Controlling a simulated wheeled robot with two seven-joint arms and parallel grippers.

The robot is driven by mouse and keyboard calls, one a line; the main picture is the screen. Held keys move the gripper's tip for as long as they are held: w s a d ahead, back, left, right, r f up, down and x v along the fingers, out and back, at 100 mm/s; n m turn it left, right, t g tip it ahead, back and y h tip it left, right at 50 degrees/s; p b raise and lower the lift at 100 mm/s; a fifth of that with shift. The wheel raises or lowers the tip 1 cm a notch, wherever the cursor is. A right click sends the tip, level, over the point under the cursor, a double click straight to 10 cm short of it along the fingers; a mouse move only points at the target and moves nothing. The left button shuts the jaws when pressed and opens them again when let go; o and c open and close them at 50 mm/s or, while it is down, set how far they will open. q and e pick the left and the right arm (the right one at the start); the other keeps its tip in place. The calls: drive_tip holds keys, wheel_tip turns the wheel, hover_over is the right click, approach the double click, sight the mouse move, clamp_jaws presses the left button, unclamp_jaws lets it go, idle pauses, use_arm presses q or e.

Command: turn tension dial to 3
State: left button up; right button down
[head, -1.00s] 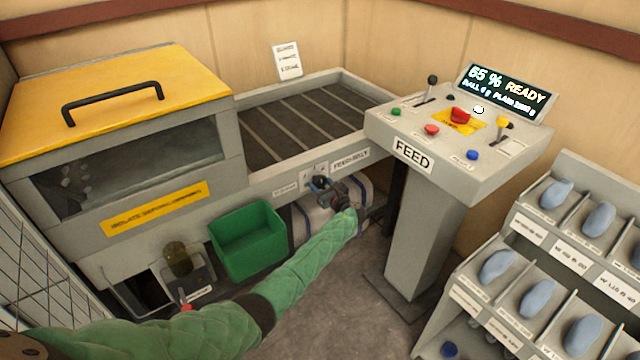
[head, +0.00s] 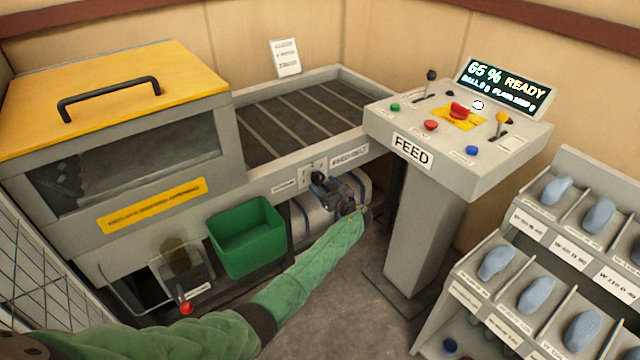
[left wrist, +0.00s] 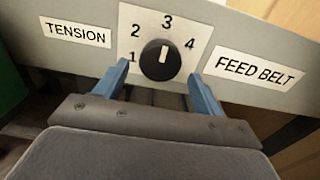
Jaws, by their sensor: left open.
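The tension dial (left wrist: 160,60) is a round black knob on a white plate marked 1 to 4, on the grey front rail of the feed belt. Its pale mark sits near the top of the knob, roughly toward the 3. My left gripper (left wrist: 163,85) is open, with one blue finger on each side of the knob and slightly below it. The fingers look apart from the knob; their depth is hard to judge. In the head view my left gripper (head: 325,184) is at the rail and partly hides the dial plate. My right gripper is not in view.
TENSION (left wrist: 77,32) and FEED BELT (left wrist: 258,70) labels flank the dial. A green bin (head: 246,238) hangs left of my gripper. The FEED console (head: 455,130) stands to the right, and a rack (head: 570,230) of blue pads is at the far right.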

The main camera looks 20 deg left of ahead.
use_arm(q)
drive_tip(key=v, duration=0.4)
drive_tip(key=shift+s+d+b, duration=0.1)
drive_tip(key=shift+s+b, duration=0.05)
drive_tip(key=shift+b, duration=0.2)
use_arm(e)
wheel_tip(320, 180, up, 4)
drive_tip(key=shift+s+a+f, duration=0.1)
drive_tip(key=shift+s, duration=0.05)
